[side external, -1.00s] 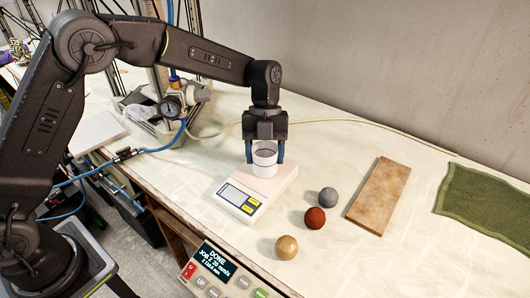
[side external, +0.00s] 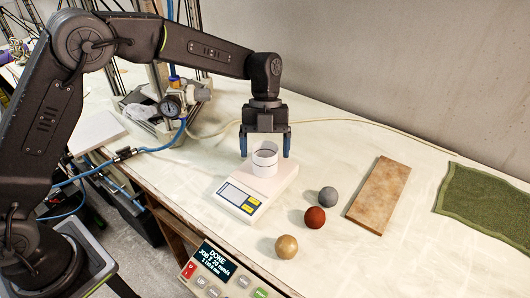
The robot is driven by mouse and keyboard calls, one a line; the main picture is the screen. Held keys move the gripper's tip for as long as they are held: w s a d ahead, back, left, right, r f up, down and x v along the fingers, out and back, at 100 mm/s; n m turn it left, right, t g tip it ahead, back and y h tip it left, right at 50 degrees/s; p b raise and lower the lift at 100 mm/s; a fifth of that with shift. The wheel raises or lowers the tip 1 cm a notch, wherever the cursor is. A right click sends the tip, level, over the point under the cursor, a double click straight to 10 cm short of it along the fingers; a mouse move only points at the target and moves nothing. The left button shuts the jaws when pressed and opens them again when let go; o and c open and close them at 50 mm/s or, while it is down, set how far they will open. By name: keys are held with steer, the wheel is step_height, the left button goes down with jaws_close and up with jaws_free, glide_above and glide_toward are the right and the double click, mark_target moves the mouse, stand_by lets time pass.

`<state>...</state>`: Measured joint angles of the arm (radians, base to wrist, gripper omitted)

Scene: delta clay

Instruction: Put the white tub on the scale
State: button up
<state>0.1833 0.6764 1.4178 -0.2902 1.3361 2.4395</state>
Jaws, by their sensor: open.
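The white tub (side external: 265,163) stands upright on the scale (side external: 282,184), on its pale weighing plate behind the display. The tub has an open top with a dark band visible at its rim. My gripper (side external: 265,150) is just above and behind the tub, with its two blue fingers apart, one to each side. The fingertips are near the height of the tub's rim, and nothing is held between them.
A grey ball (side external: 327,196), a red ball (side external: 314,218) and a tan ball (side external: 286,247) lie right of the scale. Beyond are a tan board (side external: 380,195) and a green cloth (side external: 487,209). A control panel (side external: 222,276) is at the front edge.

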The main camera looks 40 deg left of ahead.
steer(key=v, duration=0.6)
steer(key=shift+r, duration=0.1)
steer(key=s+r+n+t, duration=0.3)
steer(key=s+r+n, duration=0.1)
steer(key=r+n, duration=0.4)
steer(key=s+r+n+t, duration=0.3)
steer(key=s+r+n, duration=0.2)
steer(key=r+n, duration=0.3)
steer(key=s+a+f+n+t+y, duration=0.1)
steer(key=s+a+f+n, duration=0.3)
steer(key=s, duration=0.4)
steer(key=s+a+f+n+t+y, duration=0.1)
steer(key=s+a+f+n+t, duration=0.1)
steer(key=s+a+f+n, duration=0.3)
steer(key=s+a+n, duration=0.2)
steer(key=s+n, duration=0.1)
steer(key=s, duration=0.1)
steer(key=shift+s+a+f+n+y, duration=0.25)
steer(key=shift+s+a+n+y, duration=0.05)
steer(key=shift+a+n+y, duration=0.1)
